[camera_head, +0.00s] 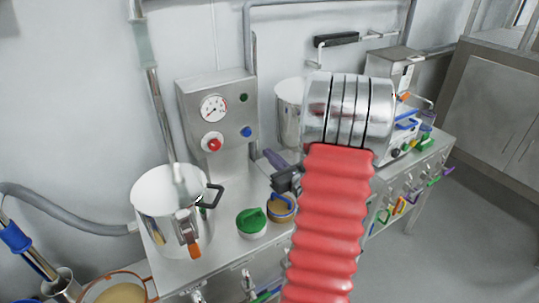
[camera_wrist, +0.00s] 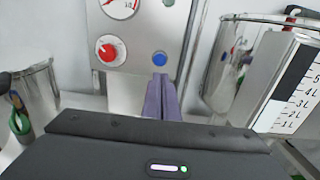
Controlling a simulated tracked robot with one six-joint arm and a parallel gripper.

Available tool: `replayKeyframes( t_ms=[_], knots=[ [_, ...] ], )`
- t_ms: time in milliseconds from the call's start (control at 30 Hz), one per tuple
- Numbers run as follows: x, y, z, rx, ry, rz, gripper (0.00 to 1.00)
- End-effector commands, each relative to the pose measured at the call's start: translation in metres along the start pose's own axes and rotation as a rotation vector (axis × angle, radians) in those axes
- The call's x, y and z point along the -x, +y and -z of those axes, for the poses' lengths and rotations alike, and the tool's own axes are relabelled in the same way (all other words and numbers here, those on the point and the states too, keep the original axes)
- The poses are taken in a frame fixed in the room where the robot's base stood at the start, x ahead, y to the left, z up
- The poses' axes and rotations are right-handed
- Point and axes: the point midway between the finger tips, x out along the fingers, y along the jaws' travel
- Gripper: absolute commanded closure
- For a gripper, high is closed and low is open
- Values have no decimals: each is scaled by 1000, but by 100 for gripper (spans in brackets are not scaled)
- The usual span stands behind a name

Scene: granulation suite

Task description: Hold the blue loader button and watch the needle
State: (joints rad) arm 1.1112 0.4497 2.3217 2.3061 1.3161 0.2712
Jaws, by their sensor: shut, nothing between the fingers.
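The blue loader button (camera_head: 247,132) is on the grey control panel (camera_head: 222,92), right of a red knob (camera_head: 212,142). In the wrist view the blue button (camera_wrist: 159,58) shows just above my gripper's fingertips (camera_wrist: 160,76). The round gauge (camera_head: 214,108) with a red needle is above the red knob; in the wrist view only the lower part of the gauge (camera_wrist: 118,6) shows. My gripper (camera_head: 268,155) is shut and empty, its purple fingers together. In the head view it is below and right of the button, apart from it. The wrist view does not settle the gap.
A steel pot (camera_head: 160,205) stands left of the panel, and another vessel (camera_head: 289,105) stands behind my arm. A green-lidded jar (camera_head: 251,222) and a jar with brown contents (camera_head: 281,207) sit on the bench below my gripper. Several coloured handles line the bench front.

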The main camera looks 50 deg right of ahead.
Motion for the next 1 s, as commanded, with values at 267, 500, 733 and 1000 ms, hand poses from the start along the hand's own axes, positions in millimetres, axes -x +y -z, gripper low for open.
replayKeyframes(
  t_ms=[267, 500, 733, 1000],
  knots=[
    [-43, 2, 0, 0, -1, -4, 100],
    [-80, 2, 0, 0, 0, -4, 100],
    [-110, 2, 0, 0, 0, -4, 100],
    [-121, 2, 0, -1, 0, -3, 100]
  ],
)
